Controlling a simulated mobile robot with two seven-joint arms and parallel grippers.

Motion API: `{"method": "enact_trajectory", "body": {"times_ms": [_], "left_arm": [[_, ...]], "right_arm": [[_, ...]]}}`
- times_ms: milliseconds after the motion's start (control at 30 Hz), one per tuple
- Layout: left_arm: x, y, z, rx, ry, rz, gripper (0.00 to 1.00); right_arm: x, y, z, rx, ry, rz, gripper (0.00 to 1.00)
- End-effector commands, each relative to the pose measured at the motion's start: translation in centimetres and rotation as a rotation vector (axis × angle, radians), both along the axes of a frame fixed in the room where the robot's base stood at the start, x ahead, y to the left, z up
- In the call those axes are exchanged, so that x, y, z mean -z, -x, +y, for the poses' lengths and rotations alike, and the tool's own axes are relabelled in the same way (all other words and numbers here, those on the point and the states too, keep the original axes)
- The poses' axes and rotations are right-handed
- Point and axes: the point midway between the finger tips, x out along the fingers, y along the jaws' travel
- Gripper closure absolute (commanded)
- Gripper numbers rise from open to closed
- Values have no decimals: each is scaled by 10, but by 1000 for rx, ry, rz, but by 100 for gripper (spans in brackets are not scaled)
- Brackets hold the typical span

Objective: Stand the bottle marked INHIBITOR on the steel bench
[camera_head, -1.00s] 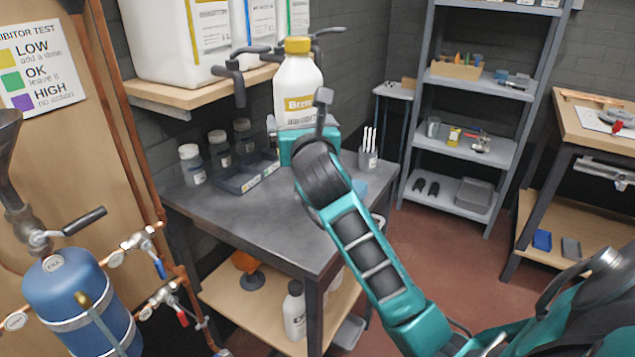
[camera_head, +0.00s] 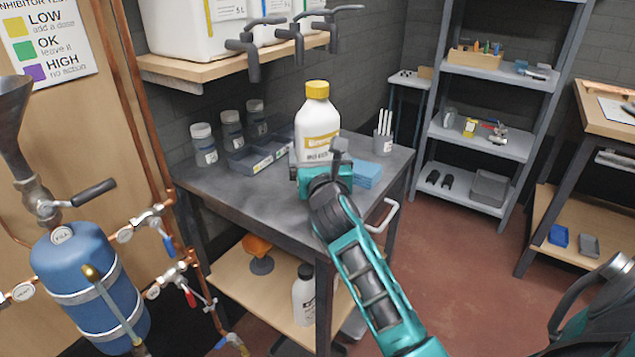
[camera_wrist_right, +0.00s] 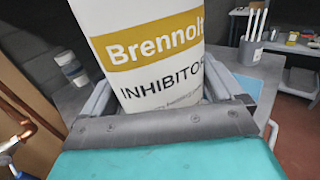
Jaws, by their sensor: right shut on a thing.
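The white INHIBITOR bottle (camera_head: 318,122) has a yellow cap and a yellow label band. My right gripper (camera_head: 322,166) is shut on it, and it stands upright in the jaws over the dark steel bench (camera_head: 262,205). The wrist view shows the word INHIBITOR on the bottle (camera_wrist_right: 150,50) between the jaws of the right gripper (camera_wrist_right: 165,105). The bottle's base is hidden behind the gripper, so I cannot tell whether it touches the bench top. My left gripper is not in view.
Several small jars (camera_head: 204,145) and a divided tray (camera_head: 258,152) sit at the back left of the bench. Taps (camera_head: 297,40) hang from the shelf above.

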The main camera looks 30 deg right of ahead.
Motion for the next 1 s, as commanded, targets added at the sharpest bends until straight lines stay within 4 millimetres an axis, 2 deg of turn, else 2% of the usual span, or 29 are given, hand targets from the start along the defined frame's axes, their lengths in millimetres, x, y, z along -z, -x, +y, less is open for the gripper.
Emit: {"method": "enact_trajectory", "body": {"times_ms": [100, 300, 400, 833, 867, 900, 1000], "left_arm": [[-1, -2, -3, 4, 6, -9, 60], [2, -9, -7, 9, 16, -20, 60], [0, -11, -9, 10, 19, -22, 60], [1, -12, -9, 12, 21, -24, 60], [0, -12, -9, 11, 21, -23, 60], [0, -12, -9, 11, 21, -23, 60], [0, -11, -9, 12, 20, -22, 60]], "right_arm": [[6, 0, 0, -1, 3, -5, 63], [37, 0, 0, -1, 0, -4, 63], [44, 0, 0, -1, 1, -5, 63], [48, 0, 0, -2, 3, -5, 63], [50, 0, 0, 0, 1, 0, 3], [50, 0, 0, 0, 1, 0, 0], [50, 0, 0, 0, 1, 0, 0]]}}
